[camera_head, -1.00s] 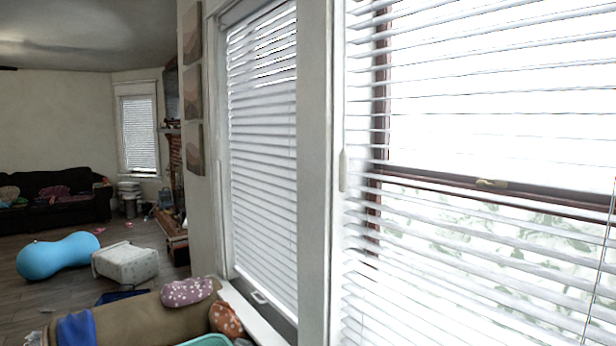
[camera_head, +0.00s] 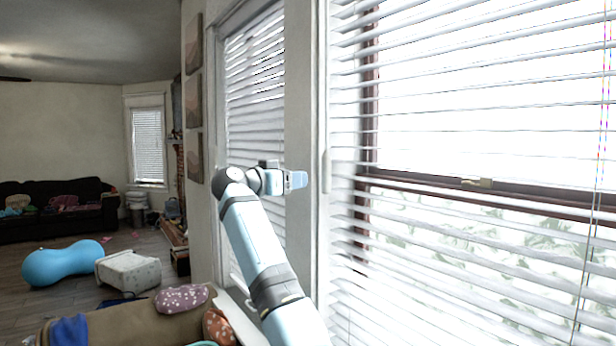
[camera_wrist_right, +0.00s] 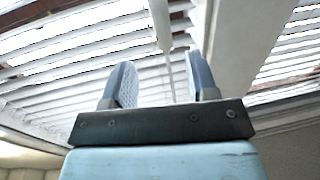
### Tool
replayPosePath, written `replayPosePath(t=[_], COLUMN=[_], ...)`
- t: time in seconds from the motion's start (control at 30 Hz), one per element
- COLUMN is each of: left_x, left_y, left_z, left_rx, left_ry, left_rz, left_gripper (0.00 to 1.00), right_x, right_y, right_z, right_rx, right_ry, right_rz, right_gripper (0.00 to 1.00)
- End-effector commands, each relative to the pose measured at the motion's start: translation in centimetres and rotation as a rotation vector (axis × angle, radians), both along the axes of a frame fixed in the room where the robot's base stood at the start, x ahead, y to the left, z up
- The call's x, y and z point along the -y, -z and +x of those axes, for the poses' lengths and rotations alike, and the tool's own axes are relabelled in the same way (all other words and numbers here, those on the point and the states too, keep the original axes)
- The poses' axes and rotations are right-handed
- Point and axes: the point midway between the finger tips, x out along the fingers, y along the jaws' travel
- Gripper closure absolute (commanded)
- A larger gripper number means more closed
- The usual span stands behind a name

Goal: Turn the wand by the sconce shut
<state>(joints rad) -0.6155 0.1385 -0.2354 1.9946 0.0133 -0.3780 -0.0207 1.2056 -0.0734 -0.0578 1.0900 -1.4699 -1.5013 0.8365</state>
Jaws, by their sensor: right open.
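The wand (camera_head: 326,172) is a slim white rod hanging upright at the left edge of the large window's blinds. In the wrist view its thick white handle (camera_wrist_right: 160,24) shows beyond the fingers, with a thinner pale line running down between them. My right gripper (camera_head: 299,180) is just left of the wand in the head view, at about the height of its handle. In the wrist view the right gripper (camera_wrist_right: 163,80) is open, its two blue-grey fingers apart with no contact on the wand visible. No sconce shows. My left gripper is not in view.
Open-slatted blinds (camera_head: 470,120) cover the large window to the right. A white post (camera_head: 303,90) separates it from a second blind-covered window (camera_head: 255,110). A brown sofa (camera_head: 125,322) with cushions stands below left. A blue peanut ball (camera_head: 62,262) lies on the floor.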

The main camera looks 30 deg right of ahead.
Motion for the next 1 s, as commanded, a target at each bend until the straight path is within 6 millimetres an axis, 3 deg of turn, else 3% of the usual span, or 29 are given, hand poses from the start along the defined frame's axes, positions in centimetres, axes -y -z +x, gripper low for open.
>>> replayPosePath(t=[0.23, 0.7, 1.0], left_x=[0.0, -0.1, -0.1], left_y=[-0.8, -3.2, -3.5], left_z=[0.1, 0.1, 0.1], left_rx=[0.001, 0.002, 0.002], left_ry=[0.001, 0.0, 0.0], left_rz=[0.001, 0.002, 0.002], left_gripper=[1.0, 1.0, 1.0], right_x=[2.5, 11.5, 13.5], right_y=[-0.6, -0.6, -0.4], right_z=[0.3, 2.2, 2.6], right_rx=[0.007, 0.005, 0.006], right_ry=[0.013, 0.01, 0.008], right_rz=[0.001, 0.0, 0.0], right_gripper=[0.47, 0.47, 0.47])
